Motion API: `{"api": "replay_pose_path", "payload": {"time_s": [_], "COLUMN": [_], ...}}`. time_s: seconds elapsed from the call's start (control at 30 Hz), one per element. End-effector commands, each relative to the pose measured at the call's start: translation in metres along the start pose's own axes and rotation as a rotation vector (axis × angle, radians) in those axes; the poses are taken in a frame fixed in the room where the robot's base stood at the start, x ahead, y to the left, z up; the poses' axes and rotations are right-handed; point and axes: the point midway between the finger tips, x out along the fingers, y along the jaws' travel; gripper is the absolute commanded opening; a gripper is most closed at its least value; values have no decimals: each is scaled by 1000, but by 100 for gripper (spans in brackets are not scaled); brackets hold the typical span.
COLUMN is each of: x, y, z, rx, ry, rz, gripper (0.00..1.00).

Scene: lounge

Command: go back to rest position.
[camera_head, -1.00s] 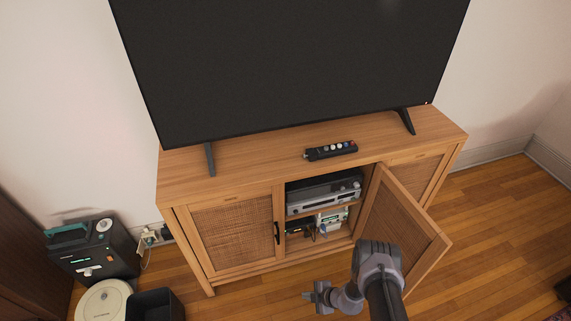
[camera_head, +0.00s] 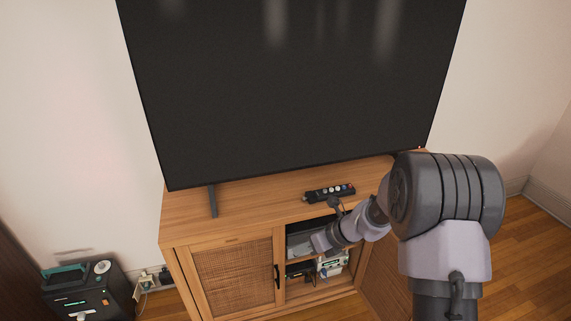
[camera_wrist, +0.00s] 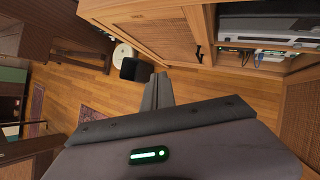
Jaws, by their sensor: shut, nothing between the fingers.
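My gripper (camera_head: 320,241) is raised in front of the TV cabinet (camera_head: 185,213), before its open right compartment in the head view. It is clear of the cabinet as far as I can tell. In the wrist view its two fingers (camera_wrist: 158,91) are together with nothing between them, pointing over the wood floor. My arm is folded and its large elbow fills the right of the head view, hiding part of the cabinet's right side.
The cabinet door (camera_head: 380,282) stands open. A media device (camera_wrist: 262,22) sits inside. A black box-like device (camera_head: 85,295) stands left. The wrist view shows a round white vacuum (camera_wrist: 123,54) and dark bin (camera_wrist: 131,69).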

Motion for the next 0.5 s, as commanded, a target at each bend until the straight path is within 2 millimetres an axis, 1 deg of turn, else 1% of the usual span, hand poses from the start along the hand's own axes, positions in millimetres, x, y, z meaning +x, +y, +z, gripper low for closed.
{"api": "replay_pose_path", "payload": {"time_s": [0.03,0.07,0.1,0.17,0.2,0.23,0.27,0.3,0.37,0.4,0.5], "x": [-42,-66,-97,-140,-166,-185,-202,-222,-246,-257,-276], "y": [30,49,74,111,134,150,165,182,200,209,221], "z": [19,23,26,21,13,4,-6,-21,-45,-60,-90], "rx": [-216,-363,-560,-850,-1040,-1180,-1317,-1489,-1719,-1847,-2082], "ry": [8,24,50,95,132,164,199,249,333,388,508], "rz": [-15,-23,-36,-57,-74,-88,-99,-115,-136,-145,-159], "gripper": [0,0,0,0,0,0,0,0,0,0,0]}}
